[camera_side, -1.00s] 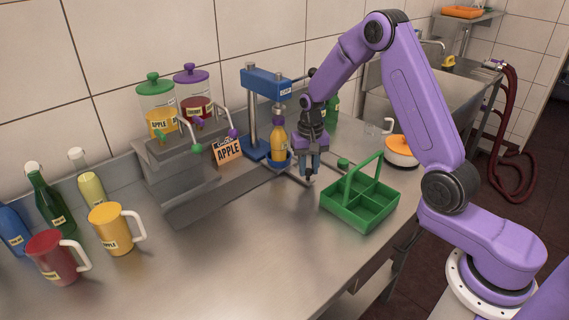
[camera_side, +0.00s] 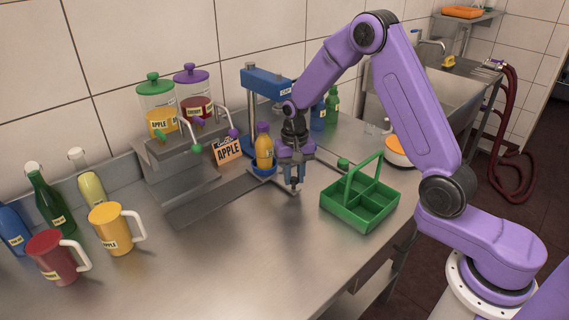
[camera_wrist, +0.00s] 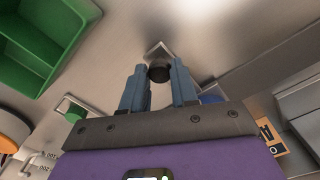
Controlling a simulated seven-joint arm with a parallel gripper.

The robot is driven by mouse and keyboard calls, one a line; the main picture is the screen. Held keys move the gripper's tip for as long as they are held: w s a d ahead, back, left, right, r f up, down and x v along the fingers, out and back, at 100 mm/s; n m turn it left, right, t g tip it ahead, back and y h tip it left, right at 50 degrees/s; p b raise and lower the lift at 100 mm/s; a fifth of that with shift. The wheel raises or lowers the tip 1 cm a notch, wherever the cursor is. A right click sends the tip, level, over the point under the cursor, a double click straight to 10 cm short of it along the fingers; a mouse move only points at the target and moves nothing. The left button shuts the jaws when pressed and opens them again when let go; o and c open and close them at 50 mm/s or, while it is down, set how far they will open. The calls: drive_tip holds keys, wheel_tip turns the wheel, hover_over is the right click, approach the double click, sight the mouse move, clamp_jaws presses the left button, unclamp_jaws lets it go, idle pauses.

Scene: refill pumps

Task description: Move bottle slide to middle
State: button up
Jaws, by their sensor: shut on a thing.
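The yellow-orange bottle (camera_side: 264,147) with a purple cap stands upright in a blue cup holder (camera_side: 262,171), which is the bottle slide. My gripper (camera_side: 295,184) is low over the counter, just right of and nearer than the bottle. In the wrist view its two blue-grey fingers are around a black knob (camera_wrist: 159,72), close on both sides. A bit of the blue holder (camera_wrist: 211,99) shows behind the right finger. The bottle is out of sight there.
A green divided crate (camera_side: 362,205) stands right of my gripper. The apple sign (camera_side: 228,150) and the two-jar dispenser (camera_side: 160,120) are close on the left. A green knob (camera_side: 343,163) lies behind the crate.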

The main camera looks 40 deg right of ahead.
drive_tip(key=shift+a, duration=2.25)
drive_tip(key=o, duration=0.9)
drive_tip(key=shift+o, duration=0.2)
wheel_tip(320, 180, up, 18)
drive_tip(key=shift+f, duration=0.25)
